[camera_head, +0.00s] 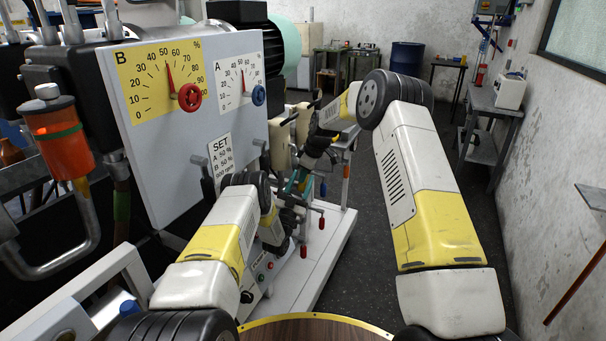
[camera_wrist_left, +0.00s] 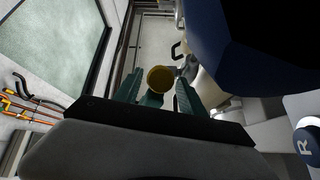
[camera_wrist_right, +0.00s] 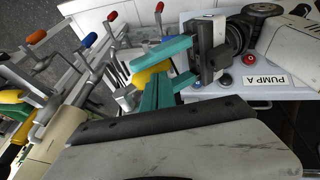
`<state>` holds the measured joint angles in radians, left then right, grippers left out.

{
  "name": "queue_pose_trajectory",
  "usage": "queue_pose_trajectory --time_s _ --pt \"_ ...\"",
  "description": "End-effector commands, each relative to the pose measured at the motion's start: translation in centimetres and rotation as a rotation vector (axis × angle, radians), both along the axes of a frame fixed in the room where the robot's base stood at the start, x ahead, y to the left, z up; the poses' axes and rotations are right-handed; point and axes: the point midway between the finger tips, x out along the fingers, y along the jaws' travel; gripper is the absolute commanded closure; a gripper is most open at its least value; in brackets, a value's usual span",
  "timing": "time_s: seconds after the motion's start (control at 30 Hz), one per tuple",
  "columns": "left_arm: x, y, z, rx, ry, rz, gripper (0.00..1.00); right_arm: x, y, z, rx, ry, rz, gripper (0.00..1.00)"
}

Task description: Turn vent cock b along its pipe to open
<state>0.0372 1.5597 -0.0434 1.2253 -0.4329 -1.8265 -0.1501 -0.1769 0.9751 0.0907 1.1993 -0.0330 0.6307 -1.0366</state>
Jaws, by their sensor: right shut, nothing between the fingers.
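Several small lever handles with red and blue grips stand along the white frame in the head view, among them a red handle (camera_head: 322,221) and a blue handle (camera_head: 323,188). The right wrist view shows a blue handle (camera_wrist_right: 90,40) and a red handle (camera_wrist_right: 112,16). I read no letter on them, so I cannot tell which is vent cock b. My right gripper (camera_head: 298,182), with teal fingers, is shut and empty beside the pipework; it also shows in the right wrist view (camera_wrist_right: 150,73).
The panel (camera_head: 188,125) with dials A and B stands at the left, an orange container (camera_head: 60,140) beside it. A PUMP A label (camera_wrist_right: 265,80) is near my right gripper. The aisle floor at the right is clear.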

Motion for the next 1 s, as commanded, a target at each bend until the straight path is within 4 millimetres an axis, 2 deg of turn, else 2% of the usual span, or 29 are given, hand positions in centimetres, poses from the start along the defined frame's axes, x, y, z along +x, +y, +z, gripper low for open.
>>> queue_pose_trajectory --time_s 0.37,0.8,1.0 --pt "-0.3 0.2 -0.4 0.001 0.003 0.002 0.51 0.0 0.1 0.4 0.002 -0.002 0.001 1.0" --pt "-5.1 2.2 -4.1 0.0 0.004 0.001 0.51 0.0 0.2 0.5 0.003 -0.003 0.001 1.0" --pt "-5.5 2.3 -3.7 -0.097 0.058 0.004 0.51 0.0 0.1 0.5 0.003 -0.003 0.001 1.0"
